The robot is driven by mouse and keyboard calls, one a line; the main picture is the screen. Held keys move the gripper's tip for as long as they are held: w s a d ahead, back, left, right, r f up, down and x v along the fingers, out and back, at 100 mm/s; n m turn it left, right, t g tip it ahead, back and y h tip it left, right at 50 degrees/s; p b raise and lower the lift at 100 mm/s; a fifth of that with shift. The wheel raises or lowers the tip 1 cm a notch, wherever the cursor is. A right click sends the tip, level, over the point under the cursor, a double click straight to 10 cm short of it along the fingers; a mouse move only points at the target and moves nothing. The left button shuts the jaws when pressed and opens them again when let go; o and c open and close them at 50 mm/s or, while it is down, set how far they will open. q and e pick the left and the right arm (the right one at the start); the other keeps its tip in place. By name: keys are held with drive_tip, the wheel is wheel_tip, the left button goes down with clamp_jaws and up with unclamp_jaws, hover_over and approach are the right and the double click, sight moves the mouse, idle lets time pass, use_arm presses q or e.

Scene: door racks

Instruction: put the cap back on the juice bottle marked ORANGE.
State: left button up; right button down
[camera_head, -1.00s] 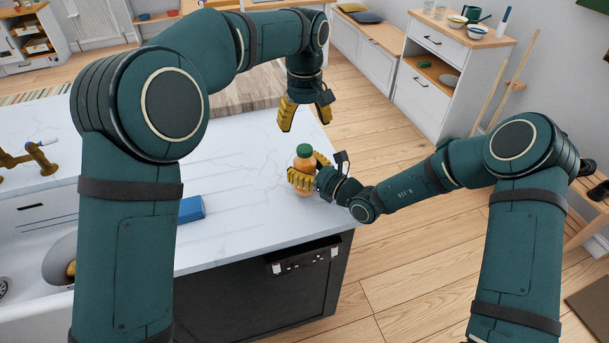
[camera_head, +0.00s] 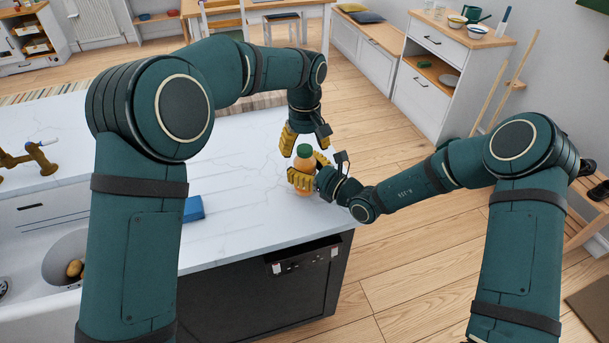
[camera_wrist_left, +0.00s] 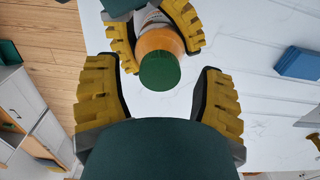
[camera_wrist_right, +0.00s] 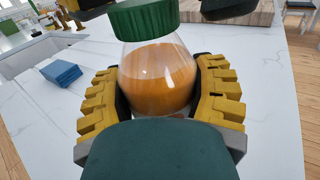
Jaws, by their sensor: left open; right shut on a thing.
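The juice bottle (camera_head: 304,167) with orange contents stands upright near the counter's corner; it also shows in the right wrist view (camera_wrist_right: 157,80). Its green cap (camera_head: 304,150) sits at the top of the neck (camera_wrist_left: 159,71). I cannot tell whether it is fully tightened. My right gripper (camera_head: 303,180) is shut around the bottle's body. My left gripper (camera_head: 306,139) is open just above the cap. In the left wrist view its fingers (camera_wrist_left: 160,80) lie either side of the cap, apart from it. No ORANGE marking is readable.
The counter around the bottle is mostly clear.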

use_arm(q)
drive_tip(key=shift+f, duration=0.3)
clamp_jaws()
drive_tip(key=m, duration=0.4)
drive_tip(key=shift+m, duration=0.4)
drive_tip(key=m, duration=0.5)
drive_tip(key=shift+c, duration=0.5)
unclamp_jaws()
